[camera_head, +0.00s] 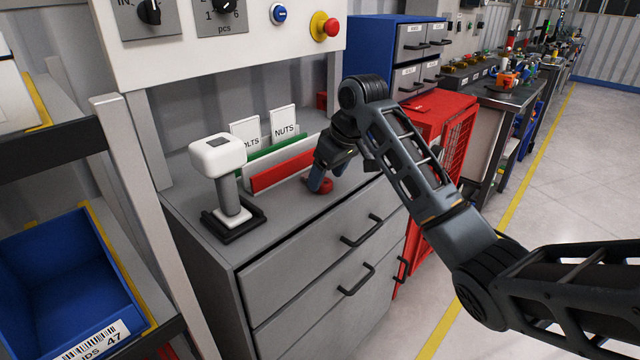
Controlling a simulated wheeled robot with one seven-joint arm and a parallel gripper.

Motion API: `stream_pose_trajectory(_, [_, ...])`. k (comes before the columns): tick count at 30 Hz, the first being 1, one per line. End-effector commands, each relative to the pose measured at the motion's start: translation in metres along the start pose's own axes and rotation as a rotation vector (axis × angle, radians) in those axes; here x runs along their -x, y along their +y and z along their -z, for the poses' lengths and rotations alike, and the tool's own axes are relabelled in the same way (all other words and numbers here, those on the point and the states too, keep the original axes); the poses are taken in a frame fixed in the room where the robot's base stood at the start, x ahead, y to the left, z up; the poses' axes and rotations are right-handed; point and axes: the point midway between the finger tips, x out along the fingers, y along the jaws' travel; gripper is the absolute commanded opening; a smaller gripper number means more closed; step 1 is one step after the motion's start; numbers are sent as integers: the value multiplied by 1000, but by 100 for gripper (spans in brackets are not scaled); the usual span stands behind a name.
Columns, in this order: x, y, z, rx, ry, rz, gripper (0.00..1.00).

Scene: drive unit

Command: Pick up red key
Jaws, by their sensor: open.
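The red key (326,186) lies on the grey top of the drawer cabinet, right by the end of my arm. Only part of it shows, as my gripper hides the rest. My gripper (318,184) points down onto the cabinet top, its fingers right at the red key. The jaws are open. From this view I cannot tell whether the fingers stand around the key or beside it.
A scanner on a black stand (230,180) stands to the left. Red and green holders with cards (283,170) stand just behind my gripper. A control panel (230,45) hangs above. A red cabinet (440,150) is to the right. The front cabinet top is clear.

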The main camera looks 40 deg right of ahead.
Motion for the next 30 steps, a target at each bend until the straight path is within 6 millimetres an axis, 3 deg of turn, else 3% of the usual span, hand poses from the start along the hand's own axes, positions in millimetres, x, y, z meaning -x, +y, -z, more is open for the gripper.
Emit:
stream_pose_trajectory(5, [-18,0,0,0,-1,0,74])
stream_pose_trajectory(13, [-20,0,0,0,1,0,73])
stream_pose_trajectory(30, [-20,0,0,0,1,0,19])
